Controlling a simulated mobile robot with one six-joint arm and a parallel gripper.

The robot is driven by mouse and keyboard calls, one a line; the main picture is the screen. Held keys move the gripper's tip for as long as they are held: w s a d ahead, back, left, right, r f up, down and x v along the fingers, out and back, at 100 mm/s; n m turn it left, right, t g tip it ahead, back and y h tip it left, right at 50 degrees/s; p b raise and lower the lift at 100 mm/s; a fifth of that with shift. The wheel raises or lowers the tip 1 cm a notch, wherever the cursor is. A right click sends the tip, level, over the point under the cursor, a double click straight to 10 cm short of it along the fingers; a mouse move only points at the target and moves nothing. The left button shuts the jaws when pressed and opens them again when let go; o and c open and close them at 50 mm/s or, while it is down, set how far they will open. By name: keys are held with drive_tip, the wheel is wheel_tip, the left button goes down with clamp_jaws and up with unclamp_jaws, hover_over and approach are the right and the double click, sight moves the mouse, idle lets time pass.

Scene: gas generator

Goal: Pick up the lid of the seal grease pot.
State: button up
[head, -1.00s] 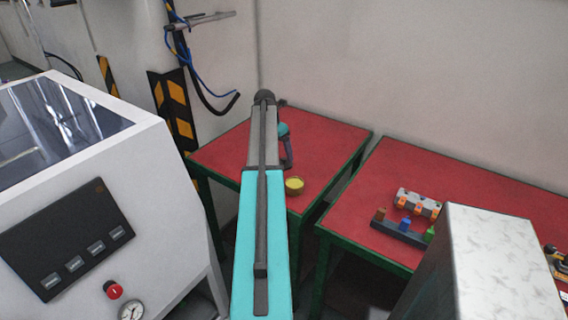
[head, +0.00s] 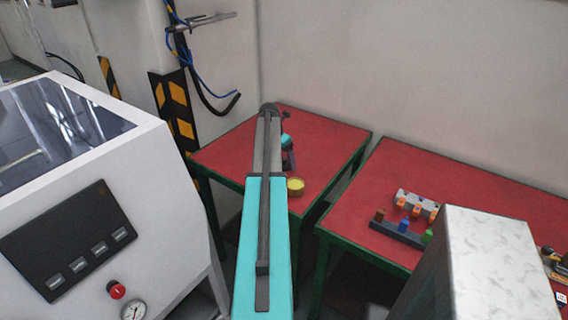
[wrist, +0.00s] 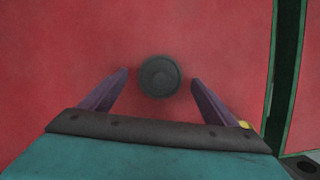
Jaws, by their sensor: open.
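A dark grey round lid (wrist: 160,76) with a raised centre lies on the red table (head: 330,150). In the wrist view it sits between the two purple fingers of my gripper (wrist: 159,75), with a gap on each side. My gripper is open and empty. In the head view the gripper (head: 288,158) is low over the left table, and the lid cannot be made out there. The yellow-topped pot (head: 295,185) stands near the table's front edge. Only a small yellow bit of it (wrist: 244,124) shows beside the right finger.
A second red table (head: 480,190) on the right holds a rack with coloured pieces (head: 402,232) and a grey-orange block (head: 416,204). A white machine (head: 170,215) stands on the left. A gap separates the two tables. The left table's right part is clear.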

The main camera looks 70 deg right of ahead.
drive_tip(key=shift+d+f, duration=0.1)
drive_tip(key=shift+f, duration=0.25)
idle(0.3)
drive_tip(key=c, duration=1.1)
